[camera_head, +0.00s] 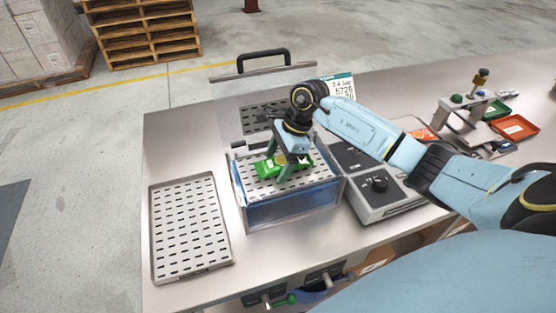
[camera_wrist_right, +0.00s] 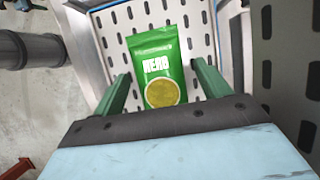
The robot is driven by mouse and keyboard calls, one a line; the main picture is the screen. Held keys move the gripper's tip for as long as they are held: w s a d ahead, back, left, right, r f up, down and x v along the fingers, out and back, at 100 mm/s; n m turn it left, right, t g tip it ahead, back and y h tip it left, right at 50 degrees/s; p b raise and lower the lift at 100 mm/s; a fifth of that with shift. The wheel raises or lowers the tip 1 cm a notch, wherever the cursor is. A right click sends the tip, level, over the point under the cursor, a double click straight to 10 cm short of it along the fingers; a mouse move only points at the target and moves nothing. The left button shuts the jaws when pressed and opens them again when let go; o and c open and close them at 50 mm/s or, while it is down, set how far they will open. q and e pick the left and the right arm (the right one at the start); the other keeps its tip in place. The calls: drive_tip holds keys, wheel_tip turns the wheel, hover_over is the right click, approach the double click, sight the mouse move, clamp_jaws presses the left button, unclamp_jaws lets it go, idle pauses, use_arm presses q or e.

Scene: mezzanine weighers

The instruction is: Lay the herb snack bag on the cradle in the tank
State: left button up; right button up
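The green herb snack bag (camera_head: 267,170) lies face up on the white slotted cradle (camera_head: 322,165) in the clear, blue-tinted tank (camera_head: 295,211). In the right wrist view the bag (camera_wrist_right: 156,65) shows its label and a round yellowish picture, with the slotted cradle (camera_wrist_right: 113,32) around it. My right gripper (camera_head: 284,168) is over the tank, pointing down at the bag. Its green fingers (camera_wrist_right: 162,72) stand apart on either side of the bag, with gaps visible between. Part of the bag is hidden by the gripper in the head view. My left gripper is not in view.
A slotted metal tray (camera_head: 188,228) lies left of the tank. A black-handled lid (camera_head: 263,60) stands behind. Small coloured trays (camera_head: 515,127) and a stand are at the far right.

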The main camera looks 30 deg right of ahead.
drive_tip(key=v, duration=1.2)
drive_tip(key=shift+r+b, duration=0.15)
drive_tip(key=shift+b, duration=0.25)
drive_tip(key=shift+d, duration=0.1)
idle(0.6)
